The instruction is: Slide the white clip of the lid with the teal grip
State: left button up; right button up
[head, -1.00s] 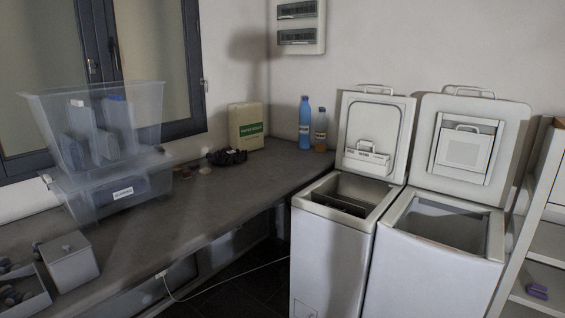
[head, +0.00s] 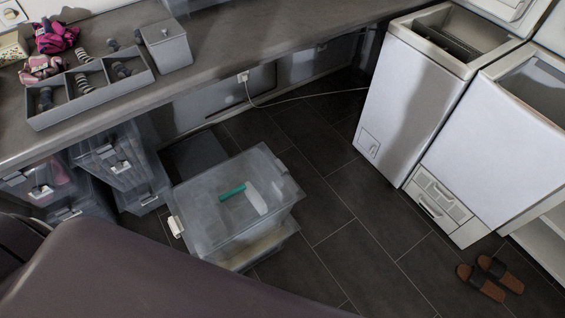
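A translucent grey storage box (head: 200,235) stands on the dark tiled floor, its lid (head: 215,175) seen from above. A teal grip (head: 232,191) lies across the middle of the lid. A white clip (head: 176,227) sits at the box's left edge, close to the large dark shape in the foreground. Neither of my grippers is in view.
More translucent boxes (head: 122,165) with white clips stand under the grey counter (head: 215,45) at left. Two white toploaders (head: 415,95) stand at right. Brown slippers (head: 482,284) lie at lower right. The tiled floor (head: 330,200) between box and machines is clear.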

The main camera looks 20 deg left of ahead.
aim_at(175, 226)
jog(key=u, duration=0.45)
jog(key=k+u, duration=0.1)
jog(key=u, duration=0.75)
jog(key=k+u, duration=0.15)
jog(key=u, duration=0.3)
jog(key=l+u, duration=0.1)
jog(key=u, duration=0.25)
